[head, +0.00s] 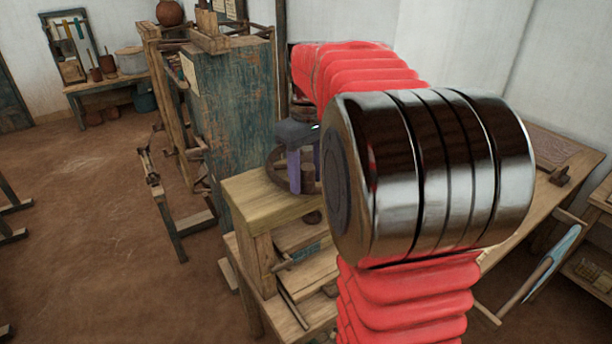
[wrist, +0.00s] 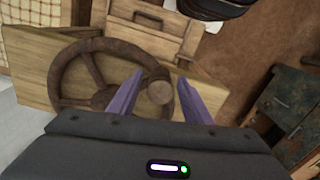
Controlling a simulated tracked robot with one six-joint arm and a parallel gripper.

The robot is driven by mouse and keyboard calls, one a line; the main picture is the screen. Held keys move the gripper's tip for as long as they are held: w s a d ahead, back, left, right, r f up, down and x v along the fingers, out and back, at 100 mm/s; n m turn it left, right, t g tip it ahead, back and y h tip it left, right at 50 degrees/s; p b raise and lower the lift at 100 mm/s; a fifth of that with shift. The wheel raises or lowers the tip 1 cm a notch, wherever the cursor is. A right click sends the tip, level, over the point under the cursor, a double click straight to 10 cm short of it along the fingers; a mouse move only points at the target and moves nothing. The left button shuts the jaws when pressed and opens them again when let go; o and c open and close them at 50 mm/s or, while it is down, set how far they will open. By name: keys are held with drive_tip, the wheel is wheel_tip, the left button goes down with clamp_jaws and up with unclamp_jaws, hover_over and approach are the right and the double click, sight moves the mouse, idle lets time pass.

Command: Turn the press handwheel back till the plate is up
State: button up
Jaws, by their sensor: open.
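The press handwheel (wrist: 62,75) is a dark brown spoked wheel above a wooden beam in the wrist view. Its round knob (wrist: 160,92) is on the right side of the rim. My gripper (wrist: 161,77) is open, and its two purple fingers stand either side of the knob, with gaps showing on both sides. In the head view the wheel (head: 276,173) is partly hidden behind my gripper (head: 306,170). The wooden press (head: 262,207) stands below it. I cannot tell the plate's height, as my arm covers part of the press.
A blue-green cabinet (head: 238,115) stands behind the press, beside a wooden frame (head: 165,100). A long table (head: 552,195) runs along the right. Boards and rods lie low around the press. The brown floor (head: 110,250) at left is largely clear.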

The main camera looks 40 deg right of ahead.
drive_tip(key=shift+c, duration=0.6)
drive_tip(key=shift+f, duration=0.15)
clamp_jaws()
drive_tip(key=shift+a, duration=0.15)
drive_tip(key=shift+s, duration=0.1)
